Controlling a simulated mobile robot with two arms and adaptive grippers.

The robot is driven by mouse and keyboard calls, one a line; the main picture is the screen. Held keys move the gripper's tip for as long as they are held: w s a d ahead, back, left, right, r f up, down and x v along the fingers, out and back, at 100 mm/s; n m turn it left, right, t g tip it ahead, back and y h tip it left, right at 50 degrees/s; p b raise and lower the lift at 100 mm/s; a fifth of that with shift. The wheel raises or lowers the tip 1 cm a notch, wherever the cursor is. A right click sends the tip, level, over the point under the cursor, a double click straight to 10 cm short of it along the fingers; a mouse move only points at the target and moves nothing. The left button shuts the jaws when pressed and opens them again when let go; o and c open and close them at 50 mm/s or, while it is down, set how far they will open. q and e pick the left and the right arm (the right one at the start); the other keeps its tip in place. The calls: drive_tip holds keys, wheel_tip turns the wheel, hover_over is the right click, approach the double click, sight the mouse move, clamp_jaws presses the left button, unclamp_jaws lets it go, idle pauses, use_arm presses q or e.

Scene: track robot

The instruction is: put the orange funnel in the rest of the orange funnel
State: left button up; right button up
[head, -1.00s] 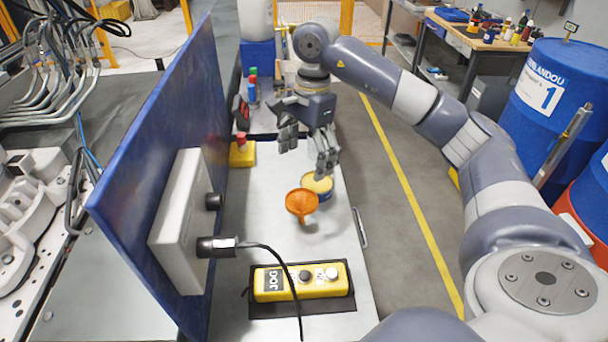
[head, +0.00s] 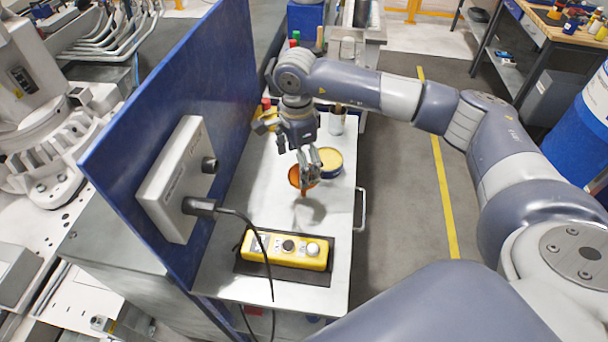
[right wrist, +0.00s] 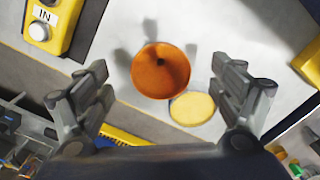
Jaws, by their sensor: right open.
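The orange funnel (head: 295,178) is on the grey bench top, wide mouth up and spout down; the gripper hides part of it in the head view. It shows whole in the right wrist view (right wrist: 160,80), between the finger pairs and apart from them. My right gripper (head: 309,174) is open and empty above the funnel; its fingers also show in the right wrist view (right wrist: 158,66). I cannot make out a separate rest for the funnel. My left gripper is not in view.
A round tin with a yellow top (head: 328,158) stands close beside the funnel. A yellow button box (head: 285,249) lies on a dark mat in front. A blue panel (head: 170,130) with a grey box (head: 172,180) and a cable walls off the left.

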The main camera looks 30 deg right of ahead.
drive_tip(key=shift+f, duration=0.4)
drive_tip(key=shift+d+f, duration=0.15)
drive_tip(key=shift+f, duration=0.1)
drive_tip(key=f+p, duration=0.3)
drive_tip(key=f, duration=0.1)
drive_tip(key=shift+d, duration=0.25)
drive_tip(key=shift+f, duration=0.5)
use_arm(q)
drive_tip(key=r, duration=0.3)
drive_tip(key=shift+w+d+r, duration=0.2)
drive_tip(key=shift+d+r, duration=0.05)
use_arm(e)
drive_tip(key=c, duration=0.9)
drive_tip(key=shift+c, duration=0.5)
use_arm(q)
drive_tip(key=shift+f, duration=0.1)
